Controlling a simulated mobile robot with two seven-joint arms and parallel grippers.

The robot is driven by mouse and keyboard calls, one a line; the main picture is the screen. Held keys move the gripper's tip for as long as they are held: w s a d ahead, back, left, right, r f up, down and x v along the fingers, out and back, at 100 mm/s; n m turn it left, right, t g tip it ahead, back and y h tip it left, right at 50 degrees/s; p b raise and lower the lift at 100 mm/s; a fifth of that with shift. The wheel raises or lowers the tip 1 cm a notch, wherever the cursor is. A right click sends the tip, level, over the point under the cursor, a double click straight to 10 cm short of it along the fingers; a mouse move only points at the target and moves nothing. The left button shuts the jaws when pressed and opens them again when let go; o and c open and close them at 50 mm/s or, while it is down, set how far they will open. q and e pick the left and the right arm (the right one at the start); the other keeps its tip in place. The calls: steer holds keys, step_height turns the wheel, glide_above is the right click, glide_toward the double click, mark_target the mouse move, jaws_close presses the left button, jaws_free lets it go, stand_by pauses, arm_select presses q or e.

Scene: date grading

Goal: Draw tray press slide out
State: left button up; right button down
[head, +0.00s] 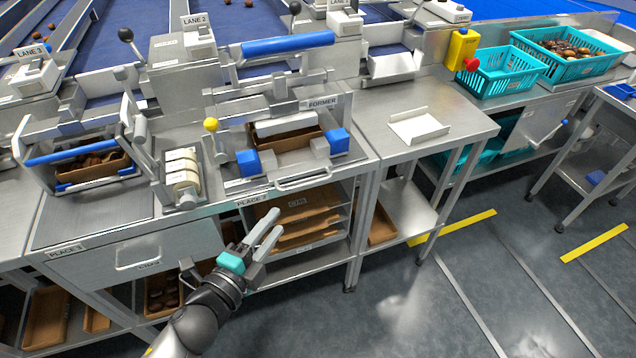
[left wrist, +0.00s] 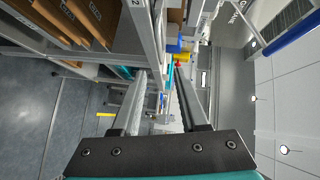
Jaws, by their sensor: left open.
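The tray press stands at PLACE 2, under a sign reading FORMER (head: 323,103). Its slide has a curved metal pull handle (head: 303,181) at the bench's front edge. Two blue blocks (head: 248,163) flank the front, and a brown carton tray (head: 287,139) sits between them under a metal bar. My left gripper (head: 273,222) is open and empty, below and to the left of the handle, in front of the shelves and apart from the handle. Its two fingers also show spread in the left wrist view (left wrist: 160,75). My right gripper is not in view.
Shelves with flat brown cartons (head: 297,222) are below the press. A lever with a yellow knob (head: 211,124) and a label roll holder (head: 182,176) stand left of it. A drawer (head: 140,254) is at lower left.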

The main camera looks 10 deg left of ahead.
mark_target(305, 186)
arm_select(q)
steer(key=b+x, duration=0.1)
steer(key=x, duration=1.3)
steer(key=shift+w, duration=0.15)
steer(key=shift+a, duration=0.1)
jaws_close()
stand_by(1.0)
